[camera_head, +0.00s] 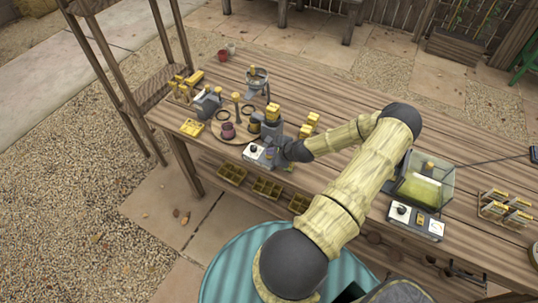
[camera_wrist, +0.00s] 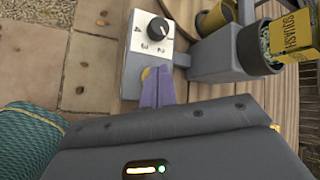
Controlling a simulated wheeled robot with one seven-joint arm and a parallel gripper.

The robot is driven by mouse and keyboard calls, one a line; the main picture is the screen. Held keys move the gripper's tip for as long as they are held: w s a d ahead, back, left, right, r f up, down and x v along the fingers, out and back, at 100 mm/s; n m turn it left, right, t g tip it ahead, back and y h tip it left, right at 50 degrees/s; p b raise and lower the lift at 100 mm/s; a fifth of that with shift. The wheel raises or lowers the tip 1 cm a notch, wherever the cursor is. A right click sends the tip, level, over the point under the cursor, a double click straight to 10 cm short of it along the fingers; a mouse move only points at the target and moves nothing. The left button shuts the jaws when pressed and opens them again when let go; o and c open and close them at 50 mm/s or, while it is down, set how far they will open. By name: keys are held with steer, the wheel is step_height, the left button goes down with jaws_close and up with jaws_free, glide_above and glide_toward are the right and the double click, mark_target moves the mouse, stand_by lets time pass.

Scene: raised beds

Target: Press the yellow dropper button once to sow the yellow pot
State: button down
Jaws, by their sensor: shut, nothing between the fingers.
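The dropper's white control panel (camera_head: 254,152) sits at the front edge of the wooden bench, below a grey dropper with a yellow box (camera_head: 272,112) on top. In the wrist view the panel (camera_wrist: 137,42) shows a black knob (camera_wrist: 158,27) and a small yellow button (camera_wrist: 145,73). My gripper (camera_wrist: 158,72) is shut and empty. Its purple fingers are over the panel's near end, right beside the yellow button and partly covering it. I cannot tell whether they touch it. A yellowish pot-like cylinder (camera_wrist: 214,17) shows in part beside the dropper.
A purple pot (camera_head: 228,131) stands on a round wooden board left of the dropper. A second panel (camera_head: 416,222) with a glass tank (camera_head: 424,184) is to the right. Several yellow pieces stand around the bench. The bench (camera_head: 340,105) is clear behind the dropper.

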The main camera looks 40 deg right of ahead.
steer(key=shift+f, duration=0.3)
steer(key=shift+r, duration=0.15)
stand_by(0.5)
steer(key=shift+r+p, duration=0.5)
steer(key=shift+r, duration=0.35)
steer(key=shift+r, duration=0.1)
steer(key=shift+r+p, duration=1.85)
steer(key=shift+r, duration=0.6)
steer(key=shift+f, duration=0.1)
